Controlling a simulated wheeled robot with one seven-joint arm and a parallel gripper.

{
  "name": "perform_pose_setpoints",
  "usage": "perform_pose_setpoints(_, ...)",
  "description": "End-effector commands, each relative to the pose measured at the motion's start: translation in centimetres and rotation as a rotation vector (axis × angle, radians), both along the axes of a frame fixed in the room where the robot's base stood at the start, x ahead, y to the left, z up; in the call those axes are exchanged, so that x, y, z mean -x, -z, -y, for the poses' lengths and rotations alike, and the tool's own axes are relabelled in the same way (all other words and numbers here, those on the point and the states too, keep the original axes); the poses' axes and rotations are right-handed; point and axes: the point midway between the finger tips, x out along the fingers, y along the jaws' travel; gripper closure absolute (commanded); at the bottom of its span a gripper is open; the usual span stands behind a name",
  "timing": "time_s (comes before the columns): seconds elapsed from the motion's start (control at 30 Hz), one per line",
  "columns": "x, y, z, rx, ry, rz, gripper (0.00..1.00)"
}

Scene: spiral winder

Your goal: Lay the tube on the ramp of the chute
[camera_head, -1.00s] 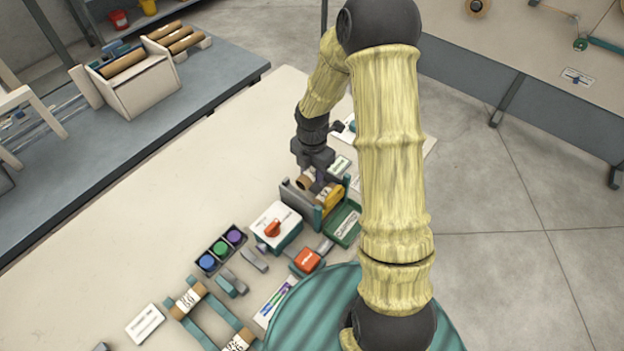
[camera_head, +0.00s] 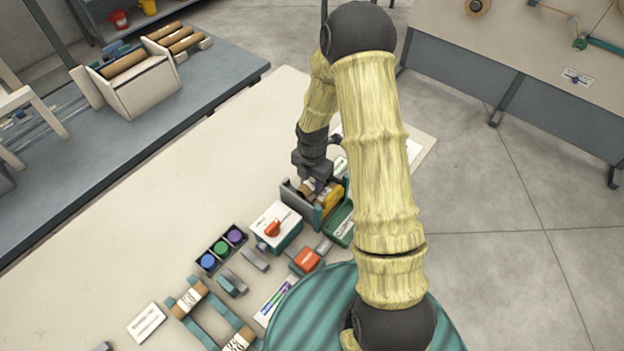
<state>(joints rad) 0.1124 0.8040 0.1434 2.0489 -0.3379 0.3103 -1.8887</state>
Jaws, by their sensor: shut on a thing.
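My gripper (camera_head: 312,182) is shut on a short brown cardboard tube (camera_head: 303,189), at the far end of the cream worktable. Only the tube's left end shows clearly; the fingers hide much of it. The tube is low between the walls of a small grey-walled unit (camera_head: 289,197) that looks like the chute, with a yellow part (camera_head: 332,200) on its right. I cannot tell whether the tube touches the ramp, as the ramp is mostly hidden. A green tray (camera_head: 341,226) adjoins the unit's near right side.
A white box with a red knob (camera_head: 276,227), a dark tray of coloured buttons (camera_head: 222,248) and a red button box (camera_head: 306,261) stand nearer. The table's left part (camera_head: 150,250) is mostly clear.

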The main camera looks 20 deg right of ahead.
Motion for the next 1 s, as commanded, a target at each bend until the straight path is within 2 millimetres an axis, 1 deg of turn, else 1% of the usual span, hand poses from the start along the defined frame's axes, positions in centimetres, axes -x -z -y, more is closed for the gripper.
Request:
perform_pose_setpoints(0.43,0.1,1.2,0.0,0.000,0.000,-0.003,0.86)
perform_pose_setpoints(0.57,0.1,1.3,0.0,0.000,0.001,-0.004,0.86)
perform_pose_setpoints(0.6,0.1,1.3,0.0,0.001,0.001,-0.004,0.59)
perform_pose_setpoints(0.63,0.1,1.3,0.1,0.001,0.001,-0.004,0.56)
perform_pose_setpoints(0.87,0.3,1.3,0.1,0.002,0.002,-0.008,0.56)
perform_pose_setpoints(1.0,0.3,0.6,0.2,0.002,0.003,-0.008,0.56)
